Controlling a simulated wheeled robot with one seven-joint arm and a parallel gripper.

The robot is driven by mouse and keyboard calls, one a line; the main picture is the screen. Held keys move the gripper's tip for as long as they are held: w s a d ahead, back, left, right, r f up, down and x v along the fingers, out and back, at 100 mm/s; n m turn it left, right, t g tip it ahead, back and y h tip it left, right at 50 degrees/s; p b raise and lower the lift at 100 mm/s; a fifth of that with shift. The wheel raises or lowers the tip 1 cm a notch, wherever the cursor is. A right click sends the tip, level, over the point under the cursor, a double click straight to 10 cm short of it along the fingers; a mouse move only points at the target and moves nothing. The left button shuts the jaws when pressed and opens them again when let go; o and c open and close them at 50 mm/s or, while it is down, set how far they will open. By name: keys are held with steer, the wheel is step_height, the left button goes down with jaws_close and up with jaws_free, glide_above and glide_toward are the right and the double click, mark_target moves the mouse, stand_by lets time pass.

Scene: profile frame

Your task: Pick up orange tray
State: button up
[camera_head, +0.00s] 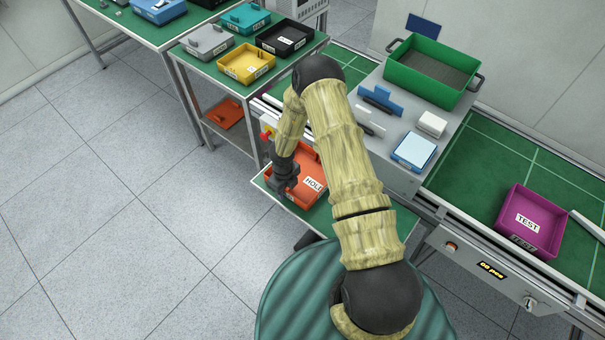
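An orange tray (300,194) with a white label reading "HOLD" sits on a small green-topped stand in the middle of the camera_head view. My arm covers part of its right side. My gripper (283,186) is at the tray's left side, pointing down, and overlaps its near-left wall in the picture. The fingers are dark and small, so I cannot tell whether they are open or around the wall. A second orange piece (226,114) lies on the lower shelf of the table at the left.
A yellow tray (247,76), a black tray (284,50) and a grey tray (207,52) stand on the table behind. A green bin (398,82) stands on the grey machine at right. A purple tray (513,252) lies on the green conveyor. The floor at left is clear.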

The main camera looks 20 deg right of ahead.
steer(key=shift+c, duration=0.4)
jaws_close()
steer(key=shift+r, duration=0.1)
step_height(320, 180, up, 10)
steer(key=b, duration=0.2)
steer(key=shift+b, duration=0.3)
stand_by(0.6)
